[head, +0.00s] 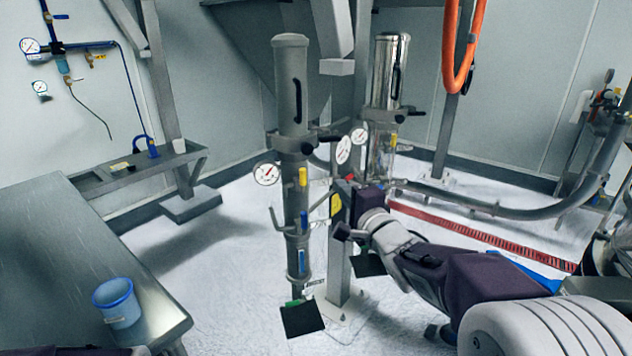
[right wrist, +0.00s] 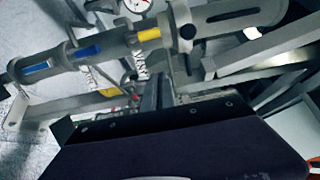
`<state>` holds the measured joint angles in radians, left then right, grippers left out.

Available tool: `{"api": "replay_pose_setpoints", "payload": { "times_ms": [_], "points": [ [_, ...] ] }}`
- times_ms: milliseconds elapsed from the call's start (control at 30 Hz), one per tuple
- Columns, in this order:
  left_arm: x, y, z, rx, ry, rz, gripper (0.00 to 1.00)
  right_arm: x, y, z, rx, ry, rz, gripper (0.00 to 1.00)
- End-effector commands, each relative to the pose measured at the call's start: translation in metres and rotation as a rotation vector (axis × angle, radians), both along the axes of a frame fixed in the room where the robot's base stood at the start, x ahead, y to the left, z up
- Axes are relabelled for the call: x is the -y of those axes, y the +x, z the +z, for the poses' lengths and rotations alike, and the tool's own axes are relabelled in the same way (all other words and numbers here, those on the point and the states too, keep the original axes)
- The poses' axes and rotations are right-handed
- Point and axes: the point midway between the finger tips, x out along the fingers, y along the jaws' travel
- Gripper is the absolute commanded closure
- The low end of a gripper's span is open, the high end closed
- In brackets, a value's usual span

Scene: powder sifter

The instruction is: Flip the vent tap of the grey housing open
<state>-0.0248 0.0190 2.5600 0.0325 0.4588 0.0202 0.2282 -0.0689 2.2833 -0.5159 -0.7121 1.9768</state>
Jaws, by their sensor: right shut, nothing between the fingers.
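The grey housing (head: 291,95) is a tall upright cylinder in the middle of the head view; it lies slantwise across the top of the right wrist view (right wrist: 115,48). On its lower pipe are a yellow handle (head: 303,177) and a blue handle (head: 303,219). In the right wrist view they are the yellow (right wrist: 149,35) and blue (right wrist: 88,51) pieces. I cannot tell which is the vent tap or how it is turned. My right gripper (head: 340,233) is shut and empty, just right of the pipe and apart from both handles. My left gripper is out of view.
A shiny steel housing (head: 386,75) stands behind to the right. Gauges (head: 266,173) stick out around the pipes. A post (head: 339,262) stands close behind my right gripper. A steel table (head: 50,250) with a blue cup (head: 117,303) is at left.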

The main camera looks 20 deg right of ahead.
Motion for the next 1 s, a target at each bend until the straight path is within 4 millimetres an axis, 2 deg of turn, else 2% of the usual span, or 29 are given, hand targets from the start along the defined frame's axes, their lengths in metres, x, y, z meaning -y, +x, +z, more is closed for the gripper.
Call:
{"api": "replay_pose_setpoints", "payload": {
  "times_ms": [100, 267, 333, 500, 1000],
  "points": [
    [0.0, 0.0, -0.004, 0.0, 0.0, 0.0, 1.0, -0.003, 0.027, -0.002, -0.002, 0.001, 0.002, 1.0],
    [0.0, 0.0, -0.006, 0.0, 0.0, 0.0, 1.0, -0.007, 0.061, -0.002, -0.002, 0.0, 0.002, 1.0],
    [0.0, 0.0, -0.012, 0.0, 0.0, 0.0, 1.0, -0.023, 0.06, -0.003, 0.002, 0.0, 0.005, 1.0],
    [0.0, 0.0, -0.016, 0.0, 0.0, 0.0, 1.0, -0.041, 0.062, -0.001, 0.001, 0.0, 0.003, 1.0],
    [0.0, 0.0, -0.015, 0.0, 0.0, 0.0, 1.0, -0.045, 0.064, 0.0, 0.0, -0.005, 0.0, 1.0]
  ]
}}
